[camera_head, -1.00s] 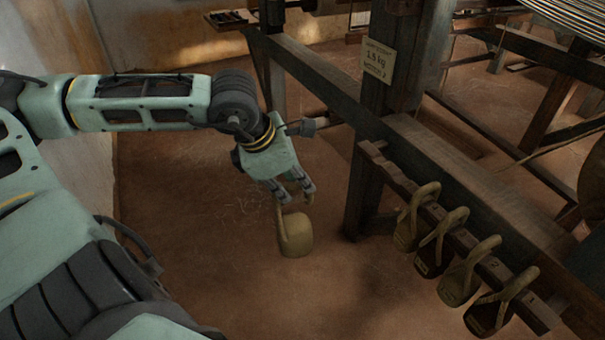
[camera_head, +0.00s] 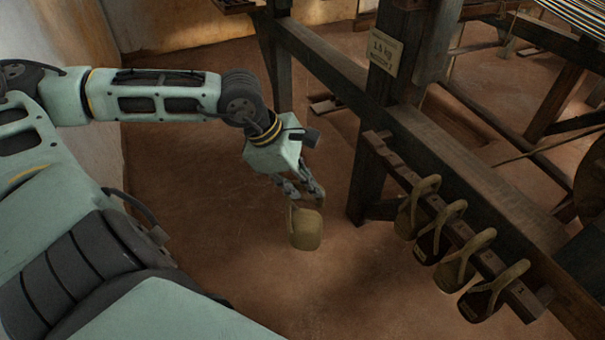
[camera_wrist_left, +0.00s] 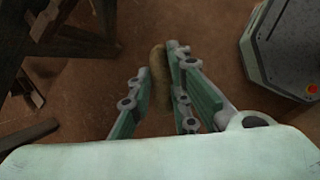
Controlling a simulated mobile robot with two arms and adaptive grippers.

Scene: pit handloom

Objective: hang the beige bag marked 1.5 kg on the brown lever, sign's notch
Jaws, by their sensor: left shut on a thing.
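My left gripper (camera_head: 303,192) is shut on the strap of a beige bag (camera_head: 306,230). The bag hangs below the fingers over open floor, left of the loom post. In the left wrist view, the bag (camera_wrist_left: 158,80) shows between the two fingers; its mark cannot be read. The paper sign (camera_head: 384,52) on the post reads 1.5 kg; its smaller line, seemingly naming a notch, is blurred. My right gripper is not in view.
The floor between my arm and the post is clear. A wall stands at the left.

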